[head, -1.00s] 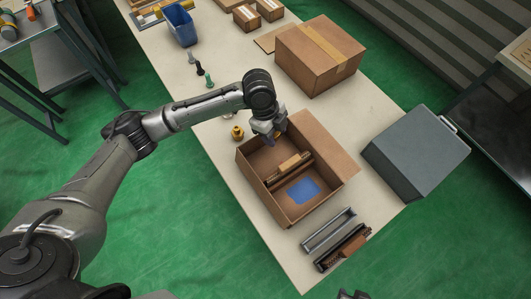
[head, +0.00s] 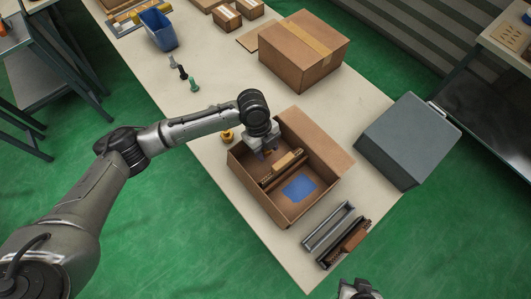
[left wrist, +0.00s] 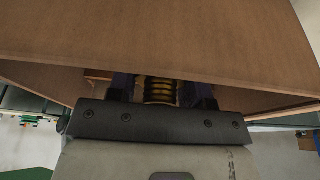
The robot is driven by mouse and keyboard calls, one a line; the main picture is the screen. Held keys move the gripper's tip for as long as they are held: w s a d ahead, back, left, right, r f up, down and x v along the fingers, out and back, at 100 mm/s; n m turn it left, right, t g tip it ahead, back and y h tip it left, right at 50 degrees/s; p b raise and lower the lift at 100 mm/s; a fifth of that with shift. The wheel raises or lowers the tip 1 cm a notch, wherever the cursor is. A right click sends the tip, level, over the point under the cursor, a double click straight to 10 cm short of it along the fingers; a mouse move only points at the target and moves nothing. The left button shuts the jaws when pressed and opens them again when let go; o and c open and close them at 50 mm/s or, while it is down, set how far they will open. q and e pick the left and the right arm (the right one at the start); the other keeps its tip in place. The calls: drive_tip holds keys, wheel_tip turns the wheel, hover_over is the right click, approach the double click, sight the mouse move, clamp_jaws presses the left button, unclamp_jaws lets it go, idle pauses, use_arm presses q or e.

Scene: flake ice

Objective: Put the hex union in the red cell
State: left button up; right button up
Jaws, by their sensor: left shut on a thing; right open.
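My left gripper (head: 262,152) is at the back-left part of an open cardboard box (head: 233,165), low over its compartment beyond the brown divider. It is shut on a ribbed, brass-coloured piece, seen between the dark fingers in the left wrist view (left wrist: 160,91); this looks like the hex union. The box's near compartment has a blue patch (head: 299,188) on its floor. No red patch shows; the floor under my left gripper is mostly hidden. My right gripper (head: 358,289) is only partly in view at the bottom edge, open and away from the box.
A yellow fitting (head: 227,136) stands on the table just outside the box. A brown block (head: 289,160) lies at the divider.

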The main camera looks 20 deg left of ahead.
sight(266, 154)
use_arm(q)
drive_tip(key=shift+f+b, duration=0.3)
drive_tip(key=shift+f, duration=1.6)
drive_tip(key=shift+f, duration=0.15)
drive_tip(key=o, duration=1.1)
drive_tip(key=p+v, duration=0.2)
drive_tip(key=v, duration=1)
drive_tip(key=shift+w, duration=0.1)
